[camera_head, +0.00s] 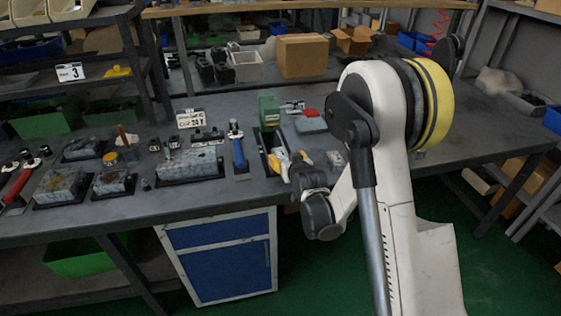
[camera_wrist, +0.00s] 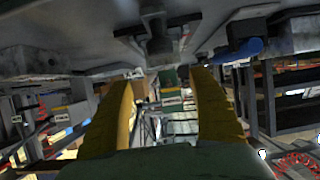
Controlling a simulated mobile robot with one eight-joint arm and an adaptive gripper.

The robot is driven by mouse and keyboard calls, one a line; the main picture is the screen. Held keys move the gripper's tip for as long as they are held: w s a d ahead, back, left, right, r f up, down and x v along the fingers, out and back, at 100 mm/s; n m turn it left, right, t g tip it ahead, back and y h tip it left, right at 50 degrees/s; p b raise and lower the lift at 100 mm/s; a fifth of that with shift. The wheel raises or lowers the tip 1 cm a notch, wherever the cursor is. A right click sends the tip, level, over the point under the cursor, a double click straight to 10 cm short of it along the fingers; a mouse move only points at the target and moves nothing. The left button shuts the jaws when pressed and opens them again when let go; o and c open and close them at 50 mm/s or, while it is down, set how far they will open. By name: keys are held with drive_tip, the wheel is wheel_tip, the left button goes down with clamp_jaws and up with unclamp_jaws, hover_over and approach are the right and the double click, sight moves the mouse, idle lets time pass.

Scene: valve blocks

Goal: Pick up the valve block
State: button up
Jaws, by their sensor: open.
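Several grey, worn metal blocks sit on dark plates on the workbench in the head view: one at the middle (camera_head: 190,163), one at the front left (camera_head: 60,186), a smaller one beside it (camera_head: 114,181), and one further back (camera_head: 84,149). I cannot tell which one the task means. My gripper (camera_head: 281,161) is over the bench, right of the middle block and of a blue-handled tool (camera_head: 238,150). In the wrist view its two yellow fingers (camera_wrist: 160,95) stand wide apart with nothing held between them. A grey block (camera_wrist: 282,32) shows at upper right there, outside the fingers.
A green device (camera_head: 268,108) stands behind my gripper. A red-topped item (camera_head: 310,120) lies further back. Cardboard boxes (camera_head: 303,55) and a white bin (camera_head: 246,66) stand on a rear bench. A blue-drawer cabinet (camera_head: 222,256) is under the bench. The bench's right part is mostly clear.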

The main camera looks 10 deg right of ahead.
sight(280, 154)
drive_tip(key=b+x, duration=0.1)
drive_tip(key=x, duration=0.2)
drive_tip(key=a+b+x, duration=0.1)
drive_tip(key=x, duration=0.1)
drive_tip(key=shift+f+b, duration=0.35)
drive_tip(key=shift+f, duration=0.05)
drive_tip(key=shift+w+d, duration=0.1)
drive_tip(key=shift+w, duration=0.35)
drive_tip(key=c, duration=1.5)
